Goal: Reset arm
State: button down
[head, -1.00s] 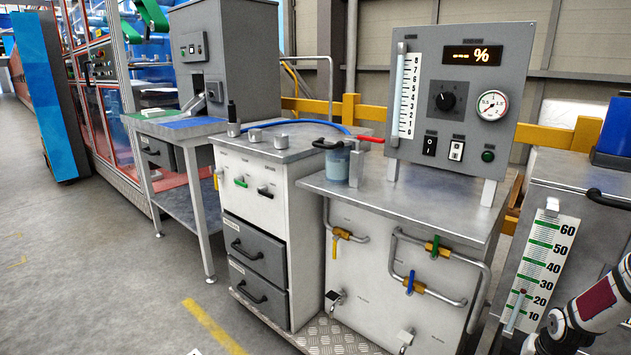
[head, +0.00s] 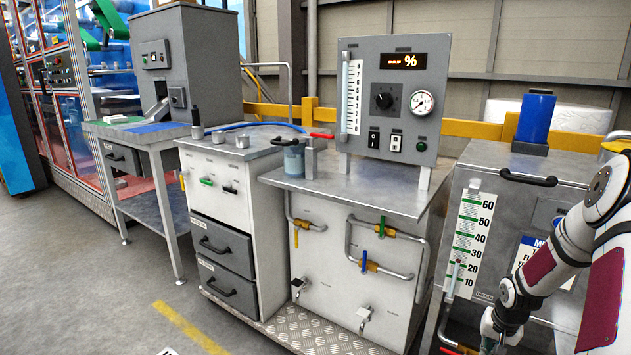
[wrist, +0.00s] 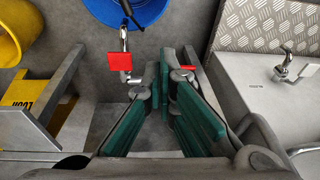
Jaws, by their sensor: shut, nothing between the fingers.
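My gripper (wrist: 170,92) shows in the wrist view with its green-padded fingers brought together at the far end, nothing held between them. It points down toward the floor area beside the cabinets. In the head view, my white arm with dark red bands comes in from the right and bends down in front of the right-hand tank unit (head: 530,190). The fingers cannot be made out there. In the wrist view, a red-handled valve (wrist: 122,61) on a metal pipe and a blue bucket (wrist: 125,8) lie just beyond the fingers, apart from them.
The grey control panel (head: 372,60) stands on a white cabinet (head: 330,240) with yellow- and blue-handled valves. A scale (head: 470,240) is on the tank unit. A tap (wrist: 285,68) and a yellow container (wrist: 15,35) flank the gripper.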

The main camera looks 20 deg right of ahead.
jog(key=s+a+r+n+g+h, duration=0.1)
jog(key=a+r+n, duration=0.1)
jog(key=a+r, duration=0.8)
jog(key=a+r+n+g, duration=0.15)
jog(key=a+r, duration=0.45)
jog(key=r, duration=0.8)
jog(key=s+a+r+n, duration=0.3)
jog(key=s+a+r, duration=1)
jog(key=a, duration=0.4)
jog(key=s+a+n+y, duration=0.1)
jog(key=s+a, duration=0.3)
jog(key=s, duration=0.3)
jog(key=s+a+n+y, duration=0.1)
jog(key=s+a+n, duration=0.15)
jog(key=s, duration=0.55)
notch_tip(320, 180, up, 29)
jog(key=t+p, duration=0.4)
jog(key=p, duration=2.4)
jog(key=shift+w+r+m, duration=0.2)
jog(key=shift+w+m, duration=0.15)
jog(key=shift+m, duration=0.05)
